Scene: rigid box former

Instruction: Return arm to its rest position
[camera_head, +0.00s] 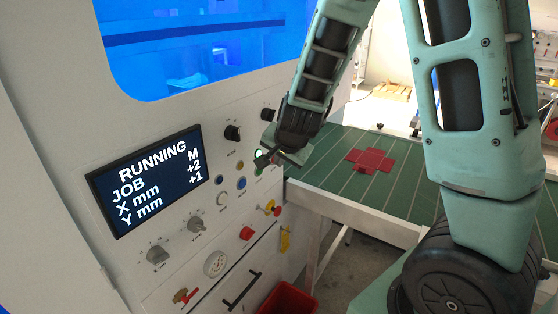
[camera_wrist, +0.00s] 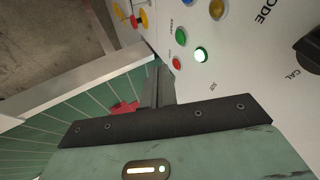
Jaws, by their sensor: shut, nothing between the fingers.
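My arm reaches in from the upper right in the head view, and my gripper (camera_head: 266,161) is close to the machine's control panel (camera_head: 215,215). The gripper is shut with nothing in it. In the wrist view its dark fingers (camera_wrist: 157,82) are together, pointing toward the panel's lower edge. The display (camera_head: 148,180) reads RUNNING, JOB M, X mm +2, Y mm +1. Part of the panel behind the gripper is hidden.
A green-topped table (camera_head: 410,190) with a red cross-shaped flat piece (camera_head: 371,160) is right of the panel. Knobs and a red-and-yellow switch (camera_head: 270,208) stick out of the panel. A red bin (camera_head: 288,300) stands on the floor below. A blue window (camera_head: 200,45) is above.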

